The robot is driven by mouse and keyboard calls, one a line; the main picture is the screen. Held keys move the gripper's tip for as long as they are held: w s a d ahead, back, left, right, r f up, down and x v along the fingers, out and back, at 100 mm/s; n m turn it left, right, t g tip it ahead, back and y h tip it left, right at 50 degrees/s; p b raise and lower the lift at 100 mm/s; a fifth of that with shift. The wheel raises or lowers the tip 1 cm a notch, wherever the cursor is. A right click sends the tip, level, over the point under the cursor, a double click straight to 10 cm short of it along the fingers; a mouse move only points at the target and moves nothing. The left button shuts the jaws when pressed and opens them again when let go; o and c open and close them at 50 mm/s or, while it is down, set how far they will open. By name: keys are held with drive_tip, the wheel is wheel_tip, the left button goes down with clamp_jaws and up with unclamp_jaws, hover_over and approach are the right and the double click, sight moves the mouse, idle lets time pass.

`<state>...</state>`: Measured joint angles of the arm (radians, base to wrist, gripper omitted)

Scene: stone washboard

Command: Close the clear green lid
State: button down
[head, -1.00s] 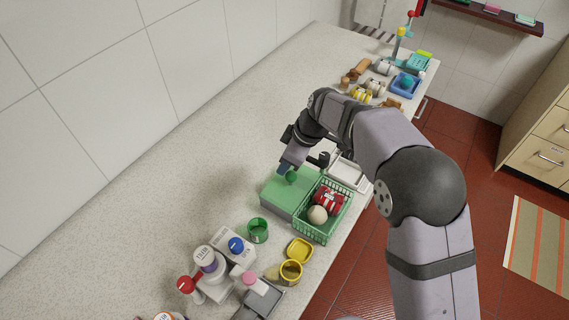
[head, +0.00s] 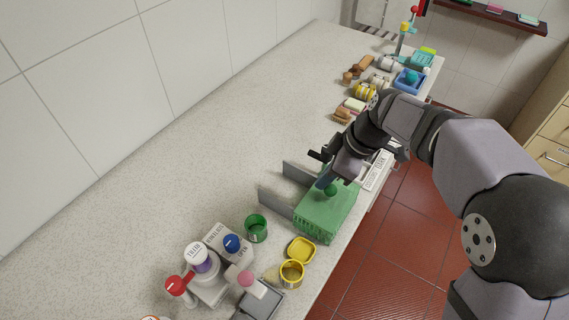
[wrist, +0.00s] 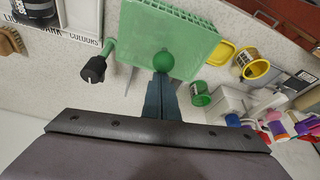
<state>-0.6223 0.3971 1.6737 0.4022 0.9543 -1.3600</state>
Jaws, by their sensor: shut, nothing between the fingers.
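The clear green lid (head: 322,205) lies flat over the green basket (head: 316,236), and its edges look lined up with the basket's. The lid also shows from above in the wrist view (wrist: 150,35), with the basket's lattice side along its right. A green ball knob (head: 330,190) stands on the lid. My gripper (head: 324,181) is shut and empty, with its fingertips right at the knob; I cannot tell whether they touch it. In the wrist view the fingers (wrist: 162,80) point at the knob. The basket's contents are hidden under the lid.
Two grey upright plates (head: 275,202) stand left of the basket. A green cup (head: 256,229), a yellow dish (head: 301,250) and a yellow cup (head: 291,273) are nearby at the front. A white labelled tray (head: 379,169) lies behind. The counter's left is clear.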

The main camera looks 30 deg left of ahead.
sight(321, 195)
drive_tip(key=shift+d+f, duration=0.15)
drive_tip(key=shift+d, duration=0.1)
drive_tip(key=shift+s+a+r+p, duration=0.2)
drive_tip(key=shift+a+r+p, duration=0.1)
drive_tip(key=shift+a+p, duration=0.25)
wheel_tip(321, 195, up, 10)
drive_tip(key=b, duration=0.2)
drive_tip(key=shift+w+d+f, duration=0.1)
drive_tip(key=shift+w+d, duration=0.05)
drive_tip(key=shift+d, duration=0.05)
